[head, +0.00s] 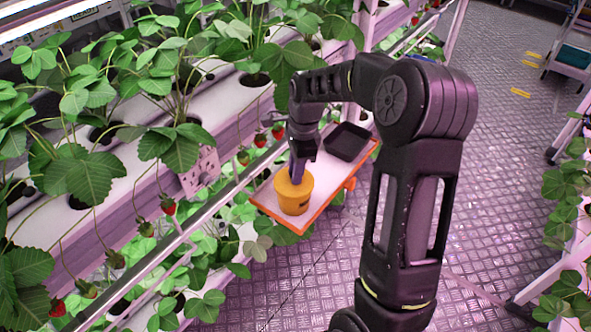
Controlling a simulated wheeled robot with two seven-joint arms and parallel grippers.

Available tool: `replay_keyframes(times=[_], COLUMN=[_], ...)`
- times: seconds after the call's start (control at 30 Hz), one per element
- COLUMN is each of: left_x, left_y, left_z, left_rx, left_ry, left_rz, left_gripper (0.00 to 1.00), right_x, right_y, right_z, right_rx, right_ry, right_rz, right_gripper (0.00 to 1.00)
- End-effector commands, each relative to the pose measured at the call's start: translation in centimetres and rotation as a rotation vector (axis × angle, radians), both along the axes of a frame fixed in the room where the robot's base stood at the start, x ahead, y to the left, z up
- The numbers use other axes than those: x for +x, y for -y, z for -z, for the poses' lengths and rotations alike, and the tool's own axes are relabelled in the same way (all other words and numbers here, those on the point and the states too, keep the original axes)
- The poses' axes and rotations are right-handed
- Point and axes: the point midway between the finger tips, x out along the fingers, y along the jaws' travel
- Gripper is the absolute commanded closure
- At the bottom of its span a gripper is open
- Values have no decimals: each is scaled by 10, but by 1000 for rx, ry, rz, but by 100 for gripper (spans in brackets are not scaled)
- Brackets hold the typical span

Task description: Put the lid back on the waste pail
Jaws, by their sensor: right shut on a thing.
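The waste pail (292,205) is a small orange-yellow tub standing upright near the front end of a shelf. An orange lid (291,180) is at the pail's top; I cannot tell whether it is fully seated. My right gripper (297,172) points down from above and is shut on the lid, its fingers partly hidden by the wrist. My left gripper is not in view.
The white shelf has an orange rim (272,224) and hangs beside the rack rail. A black tray (347,142) lies on it behind the pail. Strawberry plants (180,145) and hanging berries crowd the left. The aisle floor (300,280) is clear.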

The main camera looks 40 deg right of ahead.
Motion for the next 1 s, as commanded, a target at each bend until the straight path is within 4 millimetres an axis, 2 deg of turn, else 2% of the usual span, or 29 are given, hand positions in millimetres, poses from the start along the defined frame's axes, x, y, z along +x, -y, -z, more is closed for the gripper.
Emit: replay_keyframes(times=[0.47, 0.5, 0.77, 0.97, 1.0], left_x=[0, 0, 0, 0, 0], left_y=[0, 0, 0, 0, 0], left_z=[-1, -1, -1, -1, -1], left_rx=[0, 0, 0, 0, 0], left_ry=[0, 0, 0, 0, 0], left_rz=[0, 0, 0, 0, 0], left_gripper=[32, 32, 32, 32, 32], right_x=[0, 0, 0, 0, 0], right_y=[0, 0, 0, 0, 0], right_z=[1, 1, 1, 1, 1], right_rx=[0, 0, 0, 0, 0], right_ry=[0, 0, 0, 0, 0], right_rz=[0, 0, 0, 0, 0], right_gripper=[100, 78, 57, 55, 52])
